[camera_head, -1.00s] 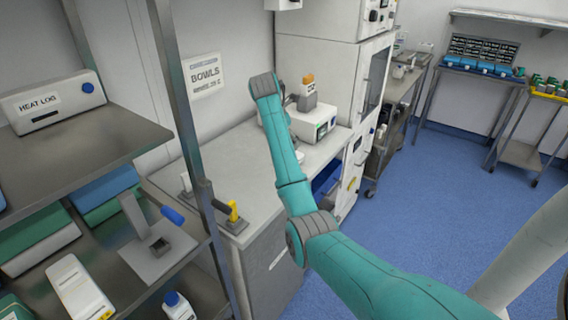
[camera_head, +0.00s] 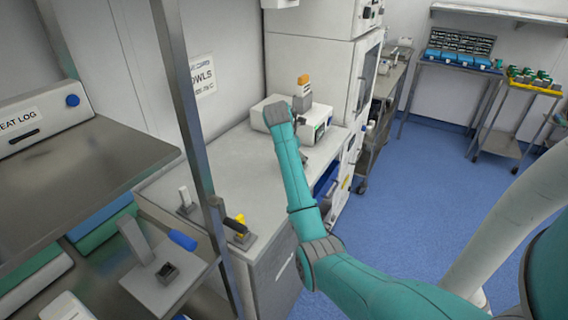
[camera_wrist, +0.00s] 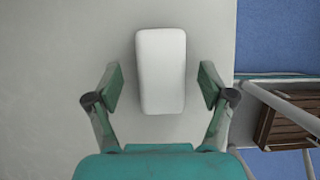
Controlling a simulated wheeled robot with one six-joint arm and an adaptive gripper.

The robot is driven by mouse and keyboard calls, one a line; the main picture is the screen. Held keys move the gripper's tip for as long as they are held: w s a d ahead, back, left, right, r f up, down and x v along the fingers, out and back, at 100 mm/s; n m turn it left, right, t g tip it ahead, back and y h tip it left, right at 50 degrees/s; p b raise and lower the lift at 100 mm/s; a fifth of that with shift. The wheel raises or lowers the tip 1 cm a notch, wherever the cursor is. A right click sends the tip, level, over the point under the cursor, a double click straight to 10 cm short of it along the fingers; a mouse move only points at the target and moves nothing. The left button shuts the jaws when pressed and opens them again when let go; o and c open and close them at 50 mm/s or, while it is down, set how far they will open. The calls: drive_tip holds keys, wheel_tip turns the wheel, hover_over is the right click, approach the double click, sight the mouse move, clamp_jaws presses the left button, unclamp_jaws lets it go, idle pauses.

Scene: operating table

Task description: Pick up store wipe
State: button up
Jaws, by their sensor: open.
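A white rounded block (camera_wrist: 160,45), which looks like the wipe, lies on the pale bench top (camera_wrist: 60,60) in the wrist view. My gripper (camera_wrist: 160,80) is open. One finger is on each side of the block's lower part, with a gap on both sides. No contact shows. In the head view my arm reaches over the bench (camera_head: 235,165), and its end hides the block and the fingers.
A white device (camera_head: 310,125) with an orange-topped bottle (camera_head: 303,92) stands behind my arm's end. A shelf post (camera_head: 185,130) stands at the left. Lever-like fixtures (camera_head: 240,232) sit at the bench's front corner. Blue floor (camera_head: 420,210) is free at the right.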

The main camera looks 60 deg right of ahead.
drive_tip(key=shift+d+f, duration=0.15)
drive_tip(key=shift+f, duration=0.25)
drive_tip(key=shift+f, duration=0.2)
idle(0.4)
drive_tip(key=c, duration=1)
